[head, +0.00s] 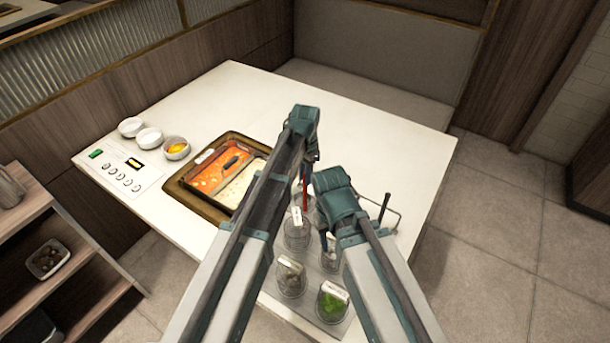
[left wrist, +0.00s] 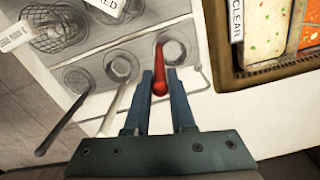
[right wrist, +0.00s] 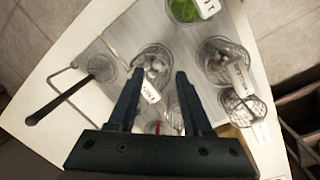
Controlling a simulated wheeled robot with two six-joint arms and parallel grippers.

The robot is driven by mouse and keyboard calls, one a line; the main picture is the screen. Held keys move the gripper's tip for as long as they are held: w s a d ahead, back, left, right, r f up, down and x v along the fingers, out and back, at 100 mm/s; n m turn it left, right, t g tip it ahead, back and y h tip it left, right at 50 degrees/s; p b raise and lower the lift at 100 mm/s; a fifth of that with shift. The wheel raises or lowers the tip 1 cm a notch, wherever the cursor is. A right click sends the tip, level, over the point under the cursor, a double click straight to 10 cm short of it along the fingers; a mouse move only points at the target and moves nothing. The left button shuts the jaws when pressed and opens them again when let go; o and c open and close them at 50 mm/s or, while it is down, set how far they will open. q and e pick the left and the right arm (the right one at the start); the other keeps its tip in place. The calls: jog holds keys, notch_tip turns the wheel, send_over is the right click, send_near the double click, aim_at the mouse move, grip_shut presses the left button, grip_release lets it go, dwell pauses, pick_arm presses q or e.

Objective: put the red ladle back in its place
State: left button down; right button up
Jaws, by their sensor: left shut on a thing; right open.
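The red ladle (left wrist: 160,82) is held between the fingers of my left gripper (left wrist: 162,82), which is shut on its handle. In the left wrist view its lower end lines up with the right-hand round holder (left wrist: 173,50) of a grey rack. I cannot tell whether it is inside the holder or above it. A pale-handled ladle (left wrist: 117,105) stands in the middle holder and a black-handled ladle (left wrist: 60,127) in the left one. In the head view the red handle (head: 305,178) shows below my left gripper. My right gripper (right wrist: 158,78) is open, above the jars.
Wire baskets and glass jars with labels, one with green contents (head: 332,303), stand near the rack. A brown-framed sauce pan (head: 178,186) with red and pale wells lies left of my left arm. White bowls (head: 150,138) are behind. The back of the counter is clear.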

pick_arm(q)
jog(key=c, duration=0.7)
grip_release()
jog(key=shift+o, duration=0.4)
jog(key=shift+f, duration=0.1)
jog(key=o, duration=0.6)
jog(key=shift+r+p, duration=1.5)
jog(key=shift+r, duration=0.05)
notch_tip(320, 180, up, 8)
jog(key=p, duration=0.8)
jog(key=shift+r, duration=0.1)
